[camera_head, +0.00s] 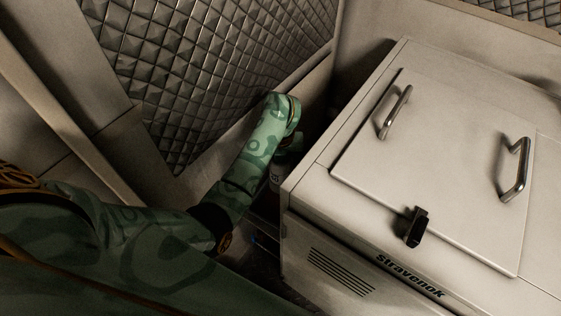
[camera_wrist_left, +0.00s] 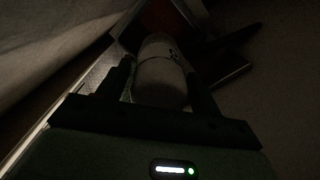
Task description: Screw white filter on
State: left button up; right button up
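The white filter (camera_wrist_left: 162,72) is a pale cylinder with small dark marks near its far end in the left wrist view. It lies between the two dark fingers of my left gripper (camera_wrist_left: 160,78), which sit close against both its sides. In the head view a small part of the filter (camera_head: 276,180) with a dark mark shows in the narrow gap left of the chiller, below my green left wrist. My left fingers are hidden or in shadow there. The mount for the filter cannot be made out. My right gripper is in neither view.
The white chiller box (camera_head: 330,240) stands on the right, with a lid (camera_head: 440,165), two metal handles (camera_head: 396,112) (camera_head: 515,168) and a black latch (camera_head: 416,227). A quilted wall panel (camera_head: 210,70) is on the left. The gap between them is tight and dark.

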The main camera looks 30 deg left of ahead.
pick_arm(q)
jog(key=c, duration=0.7)
jog(key=o, duration=1)
